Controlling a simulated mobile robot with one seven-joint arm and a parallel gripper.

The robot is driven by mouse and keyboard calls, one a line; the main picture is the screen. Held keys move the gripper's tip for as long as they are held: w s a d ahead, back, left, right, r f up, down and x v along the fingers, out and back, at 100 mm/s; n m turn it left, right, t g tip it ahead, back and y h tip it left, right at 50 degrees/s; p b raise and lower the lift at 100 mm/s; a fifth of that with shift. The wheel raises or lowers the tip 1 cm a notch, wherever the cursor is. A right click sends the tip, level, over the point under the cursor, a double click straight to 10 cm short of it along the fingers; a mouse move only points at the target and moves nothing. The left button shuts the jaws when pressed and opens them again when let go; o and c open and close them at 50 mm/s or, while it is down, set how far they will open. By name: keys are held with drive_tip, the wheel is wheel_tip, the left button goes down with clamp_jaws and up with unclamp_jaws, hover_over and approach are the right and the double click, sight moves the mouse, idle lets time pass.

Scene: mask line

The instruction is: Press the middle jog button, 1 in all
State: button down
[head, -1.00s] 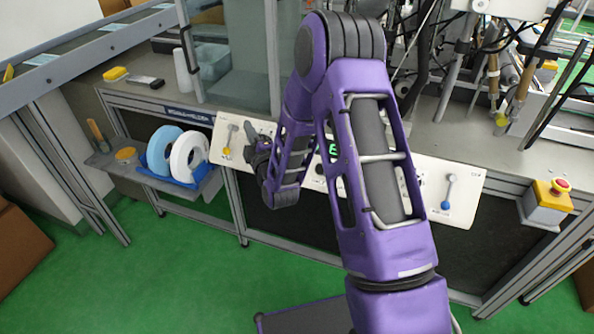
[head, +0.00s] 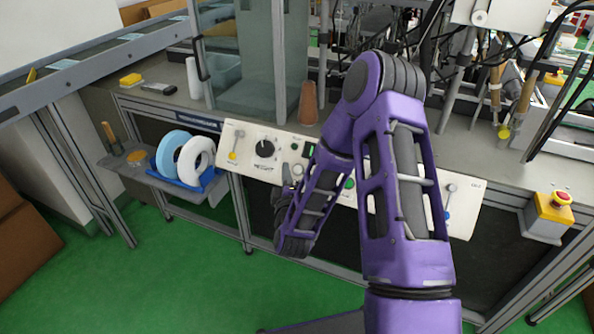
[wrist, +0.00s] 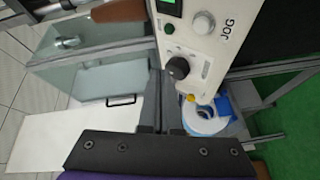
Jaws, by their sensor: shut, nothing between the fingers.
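The pale control panel (head: 238,164) runs along the front of the bench. A round pale grey button (wrist: 203,22) marked JOG shows in the wrist view, with a black knob (wrist: 177,68) below it. The knob (head: 265,148) also shows in the head view. I cannot tell whether that button is the middle one, as my arm covers part of the panel. My gripper (head: 287,174) is just in front of the panel, right of the knob. In the wrist view my gripper (wrist: 161,84) is shut and empty; contact with the panel cannot be told.
A lever with a yellow ball (head: 233,156) is at the panel's left, and one with a blue ball (head: 447,214) at its right. A tape shelf (head: 143,176) is left, and a yellow emergency-stop box (head: 549,216) right. A glass guard (head: 250,60) stands behind. Green floor is clear.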

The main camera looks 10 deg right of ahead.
sight(295, 172)
drive_tip(key=w+d+f+b, duration=0.2)
drive_tip(key=w+f, duration=0.1)
drive_tip(key=w+d+f+b, duration=0.1)
drive_tip(key=w+f, duration=0.1)
drive_tip(key=shift+d+f, duration=0.1)
drive_tip(key=shift+d, duration=0.25)
drive_tip(key=shift+w, duration=0.1)
idle(1.9)
drive_tip(key=shift+w+d+f, duration=0.15)
drive_tip(key=shift+w+f, duration=0.05)
drive_tip(key=shift+f, duration=0.05)
drive_tip(key=shift+w+d+f, duration=0.2)
drive_tip(key=shift+w+f, duration=0.05)
drive_tip(key=shift+f, duration=0.05)
idle(0.9)
drive_tip(key=shift+s+a+r, duration=0.3)
drive_tip(key=shift+s+r, duration=0.25)
idle(0.3)
drive_tip(key=shift+s+a+r+p, duration=0.5)
drive_tip(key=shift+s+a+r, duration=0.1)
drive_tip(key=shift+s+r, duration=0.2)
drive_tip(key=shift+s+a+r+p, duration=0.45)
drive_tip(key=shift+s+a+r, duration=0.1)
drive_tip(key=shift+s+r, duration=0.25)
